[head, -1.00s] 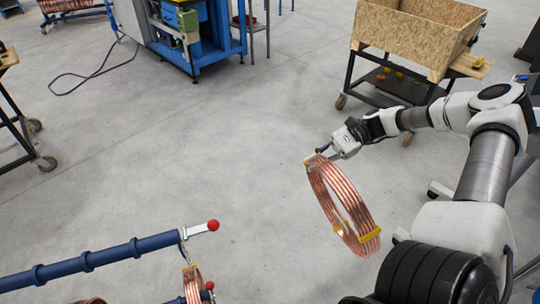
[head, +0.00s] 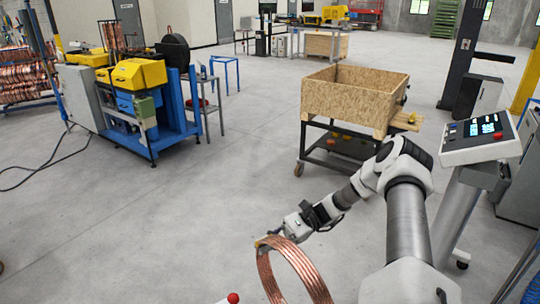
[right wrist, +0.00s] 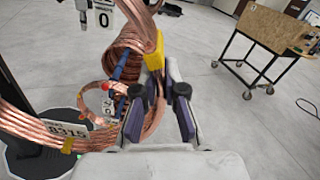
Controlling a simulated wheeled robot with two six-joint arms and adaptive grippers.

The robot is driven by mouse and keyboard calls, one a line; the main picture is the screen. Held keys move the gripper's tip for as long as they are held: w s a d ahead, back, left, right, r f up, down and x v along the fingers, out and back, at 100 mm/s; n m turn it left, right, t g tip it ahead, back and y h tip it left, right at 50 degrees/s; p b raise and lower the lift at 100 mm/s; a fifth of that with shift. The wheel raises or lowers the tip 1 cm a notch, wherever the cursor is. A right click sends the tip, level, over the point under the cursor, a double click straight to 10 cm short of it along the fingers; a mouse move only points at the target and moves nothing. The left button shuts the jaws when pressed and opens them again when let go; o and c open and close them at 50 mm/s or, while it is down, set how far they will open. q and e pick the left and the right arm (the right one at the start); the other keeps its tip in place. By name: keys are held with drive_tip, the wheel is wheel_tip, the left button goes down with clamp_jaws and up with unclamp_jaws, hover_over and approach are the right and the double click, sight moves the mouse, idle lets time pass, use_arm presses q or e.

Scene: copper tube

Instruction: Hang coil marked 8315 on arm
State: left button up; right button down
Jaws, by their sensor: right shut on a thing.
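My right gripper (head: 266,242) is shut on a copper coil (head: 308,268), a ring of several turns that hangs below it, cut off by the lower edge of the head view. In the right wrist view, copper turns with a yellow band (right wrist: 154,52) lie at the fingers (right wrist: 158,112). A white tag reading 8315 (right wrist: 66,131) is on copper turns at the left; I cannot tell whether they belong to the held coil. A blue arm (right wrist: 119,68) with a red knob (right wrist: 105,86) shows among the copper. The red knob (head: 233,298) also shows in the head view.
A wooden bin on a cart (head: 352,100) stands beyond my right arm. A control panel (head: 481,138) is at the right. A blue and yellow machine (head: 140,95) stands at the back left. The middle floor is clear.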

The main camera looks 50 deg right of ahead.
use_arm(q)
wheel_tip(320, 180, down, 16)
drive_tip(key=b, duration=1.5)
drive_tip(key=shift+a+r, duration=0.15)
drive_tip(key=shift+a, duration=0.1)
use_arm(e)
drive_tip(key=f+x, duration=0.2)
drive_tip(key=x, duration=2.3)
drive_tip(key=shift+w, duration=0.4)
use_arm(q)
drive_tip(key=shift+w, duration=0.1)
use_arm(e)
drive_tip(key=shift+f, duration=0.1)
